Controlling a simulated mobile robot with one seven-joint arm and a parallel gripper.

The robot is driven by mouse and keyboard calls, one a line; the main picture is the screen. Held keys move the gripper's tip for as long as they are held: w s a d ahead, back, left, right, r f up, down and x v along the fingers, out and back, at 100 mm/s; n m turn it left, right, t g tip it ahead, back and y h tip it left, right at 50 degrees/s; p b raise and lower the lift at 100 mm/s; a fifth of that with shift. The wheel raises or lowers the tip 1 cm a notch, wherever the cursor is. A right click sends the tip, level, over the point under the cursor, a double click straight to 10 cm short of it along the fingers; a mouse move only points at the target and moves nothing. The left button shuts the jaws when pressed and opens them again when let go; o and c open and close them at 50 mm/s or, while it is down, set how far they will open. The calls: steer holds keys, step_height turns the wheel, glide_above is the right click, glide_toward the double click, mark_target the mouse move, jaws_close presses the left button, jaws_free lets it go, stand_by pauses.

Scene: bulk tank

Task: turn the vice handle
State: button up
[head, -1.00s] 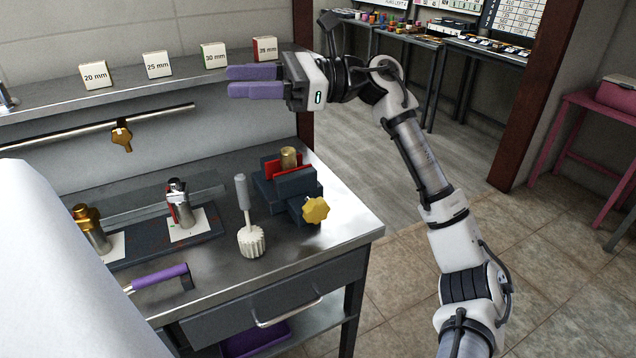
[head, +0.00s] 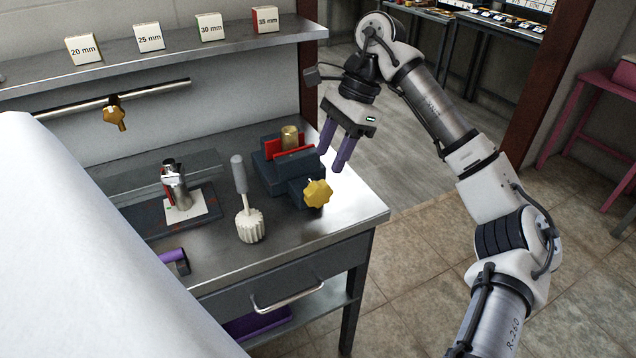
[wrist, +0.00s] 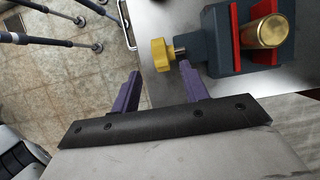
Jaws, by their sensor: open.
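The vice (head: 283,174) is dark blue-grey with red jaw faces and stands at the right end of the metal bench. A brass cylinder (head: 290,137) is upright between its jaws. The yellow knobbed vice handle (head: 317,193) is on its front right side; it also shows in the wrist view (wrist: 161,55). My gripper (head: 331,164) has purple fingers, open and empty, pointing down just above and right of the handle. In the wrist view the fingers (wrist: 160,78) are spread, with the handle beyond them, between their lines and nearer the right finger. No contact shows.
A white-headed brush-like tool (head: 249,222) stands left of the vice. A metal fitting (head: 174,184) sits on a dark board further left. A shelf (head: 160,70) with labelled size boxes runs behind. The floor right of the bench is open.

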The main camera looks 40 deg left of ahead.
mark_target(319, 183)
steer(key=p+x, duration=0.1)
steer(key=x, duration=0.7)
steer(key=shift+c, duration=0.4)
jaws_close()
